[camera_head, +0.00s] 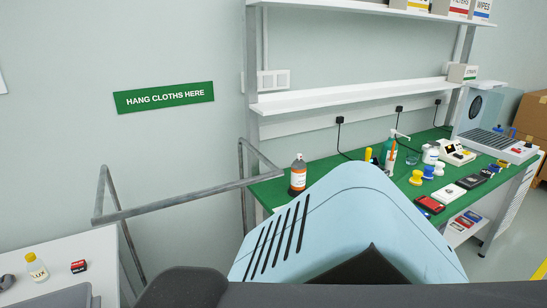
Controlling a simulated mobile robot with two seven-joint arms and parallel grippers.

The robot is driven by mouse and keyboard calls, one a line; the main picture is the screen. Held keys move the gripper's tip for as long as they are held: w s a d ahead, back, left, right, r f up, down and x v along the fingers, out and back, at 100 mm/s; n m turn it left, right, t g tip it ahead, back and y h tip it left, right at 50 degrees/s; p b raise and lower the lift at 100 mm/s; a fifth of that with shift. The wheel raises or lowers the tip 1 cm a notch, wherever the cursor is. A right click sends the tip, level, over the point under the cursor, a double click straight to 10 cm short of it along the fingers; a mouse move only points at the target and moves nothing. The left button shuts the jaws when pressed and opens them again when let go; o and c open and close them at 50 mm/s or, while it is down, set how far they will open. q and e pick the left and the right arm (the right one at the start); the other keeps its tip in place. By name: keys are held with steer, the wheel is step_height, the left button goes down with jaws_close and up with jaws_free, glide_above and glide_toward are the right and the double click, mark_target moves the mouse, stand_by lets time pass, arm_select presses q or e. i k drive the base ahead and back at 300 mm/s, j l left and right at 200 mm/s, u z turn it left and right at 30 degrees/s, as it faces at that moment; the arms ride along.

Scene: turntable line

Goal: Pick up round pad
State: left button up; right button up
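I cannot pick out a round pad with certainty. Small round-looking items stand on the green bench top: a yellow one (416,177), a blue and white one (428,172) and a white one with blue (438,169). They are too small to tell exactly what they are. A dark rounded item (7,281) sits at the left edge on a white table. Neither of my grippers is in view. A large light-blue part with dark slots fills the lower middle and hides part of the bench.
The green bench (335,170) holds an orange-labelled bottle (298,174), red and black boxes and a machine (484,108). White shelves (340,98) hang above. A grey metal rail (180,198) stands left of it.

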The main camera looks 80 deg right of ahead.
mark_target(427, 175)
steer(key=z, duration=3.65)
